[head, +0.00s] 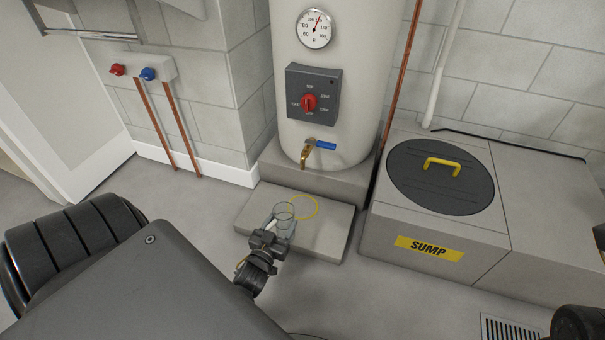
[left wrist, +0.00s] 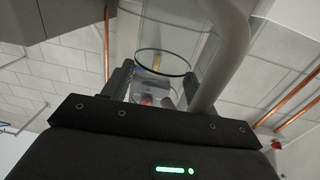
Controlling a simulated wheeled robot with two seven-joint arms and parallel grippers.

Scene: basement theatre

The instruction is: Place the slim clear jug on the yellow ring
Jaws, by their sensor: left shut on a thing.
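The slim clear jug (head: 284,222) is see-through and looks upright in the head view. My left gripper (head: 279,225) is shut on it, with a finger on each side. The jug's round rim (left wrist: 162,52) and clear wall show between the fingers of the left gripper (left wrist: 158,88) in the left wrist view. The yellow ring (head: 312,207) lies on top of the low grey slab, just right of the jug in the picture. The jug covers the ring's left edge. I cannot tell whether the jug's base touches the slab. My right gripper is not clearly seen.
The low grey slab (head: 318,241) sits in front of the tank (head: 337,80). A brass tap (head: 306,153) with a blue lever (head: 325,146) hangs above and behind the ring. The sump box (head: 430,222) with a yellow-handled lid (head: 440,177) stands at right. Floor at left is clear.

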